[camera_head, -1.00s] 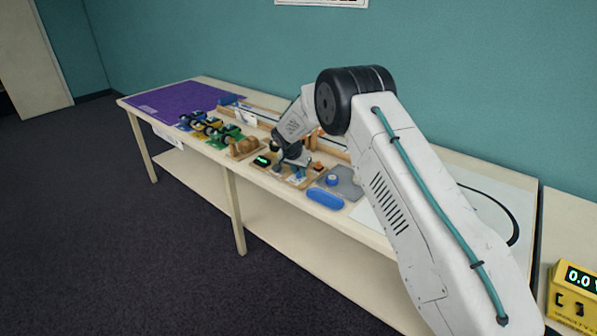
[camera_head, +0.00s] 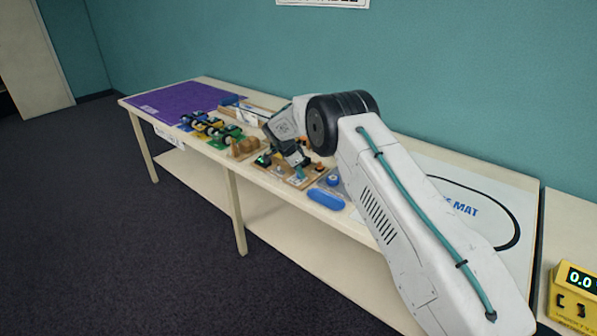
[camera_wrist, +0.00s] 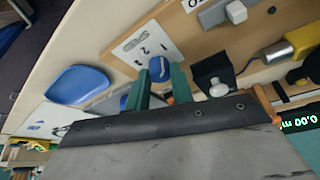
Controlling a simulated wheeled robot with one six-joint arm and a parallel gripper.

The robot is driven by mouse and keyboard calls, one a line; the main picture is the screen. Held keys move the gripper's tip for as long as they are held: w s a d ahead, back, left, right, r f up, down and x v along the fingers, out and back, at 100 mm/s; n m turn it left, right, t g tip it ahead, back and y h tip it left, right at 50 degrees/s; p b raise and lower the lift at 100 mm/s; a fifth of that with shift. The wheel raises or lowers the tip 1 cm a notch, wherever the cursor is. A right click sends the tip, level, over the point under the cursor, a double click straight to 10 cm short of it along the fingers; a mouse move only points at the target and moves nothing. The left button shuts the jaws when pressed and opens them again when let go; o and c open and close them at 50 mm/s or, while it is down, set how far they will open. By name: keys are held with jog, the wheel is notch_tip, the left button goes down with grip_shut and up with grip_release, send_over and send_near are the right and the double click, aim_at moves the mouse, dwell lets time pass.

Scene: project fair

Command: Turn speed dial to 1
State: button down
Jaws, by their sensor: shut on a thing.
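The blue speed dial (camera_wrist: 159,67) sits on a wooden board (camera_wrist: 185,38), beside a white card with printed numbers (camera_wrist: 142,46). Which number the dial points to is too small to tell. In the head view my gripper (camera_head: 298,163) reaches down to the board (camera_head: 300,184) near the table's front edge, and hides the dial there.
A black box with a white knob (camera_wrist: 216,88) stands close beside the fingers. A yellow-handled tool (camera_wrist: 300,42) lies farther right. A blue oval tray (camera_head: 326,199) is right of the board. Wooden, green and yellow items (camera_head: 212,128) stand to the left.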

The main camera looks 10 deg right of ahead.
dwell(0.4)
jog(key=c, duration=1.2)
grip_release()
jog(key=v, duration=0.7)
jog(key=shift+a+r, duration=0.2)
jog(key=shift+r, duration=0.15)
